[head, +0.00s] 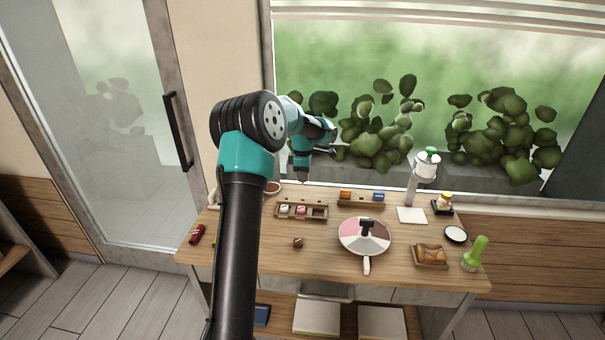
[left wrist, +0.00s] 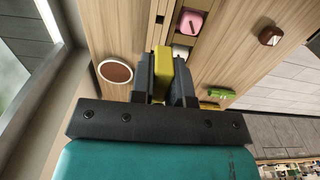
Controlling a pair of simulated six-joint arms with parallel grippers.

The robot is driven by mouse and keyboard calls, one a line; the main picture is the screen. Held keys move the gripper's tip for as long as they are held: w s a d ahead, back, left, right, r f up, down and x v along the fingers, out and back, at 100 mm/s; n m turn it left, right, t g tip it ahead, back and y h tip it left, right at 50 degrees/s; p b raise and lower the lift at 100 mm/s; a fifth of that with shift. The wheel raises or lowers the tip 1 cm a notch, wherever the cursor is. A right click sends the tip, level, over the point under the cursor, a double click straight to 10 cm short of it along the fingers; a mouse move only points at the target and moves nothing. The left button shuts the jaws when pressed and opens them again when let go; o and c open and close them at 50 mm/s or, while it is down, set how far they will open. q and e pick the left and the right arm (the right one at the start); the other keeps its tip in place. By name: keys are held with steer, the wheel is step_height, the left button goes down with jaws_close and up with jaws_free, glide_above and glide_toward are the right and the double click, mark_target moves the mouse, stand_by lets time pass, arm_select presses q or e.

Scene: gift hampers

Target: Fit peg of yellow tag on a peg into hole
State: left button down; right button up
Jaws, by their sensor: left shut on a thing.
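My left gripper (head: 302,180) is above the back left of the table, pointing down. In the left wrist view its jaws (left wrist: 162,75) are shut on the yellow tag (left wrist: 162,60). Its underside, and any peg there, is hidden. A wooden rack (head: 360,203) at the back of the table bears an orange tag (head: 346,194) on the left and a blue tag (head: 378,197) on the right. I cannot make out a hole between them. The gripper is left of this rack and apart from it. My right gripper is not in view.
A brown sweet (head: 297,243), a round pan (head: 365,235), a white dispenser (head: 425,170), a bread tray (head: 429,262) and a green brush (head: 475,253) stand about. Bare wood shows at the front.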

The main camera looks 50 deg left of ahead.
arm_select(q)
steer(key=shift+f, duration=0.15)
stand_by(0.3)
steer(key=shift+f, duration=2.75)
steer(key=shift+f, duration=1.6)
steer(key=c, duration=1)
jaws_free()
step_height(320, 180, up, 17)
steer(key=shift+r, duration=0.2)
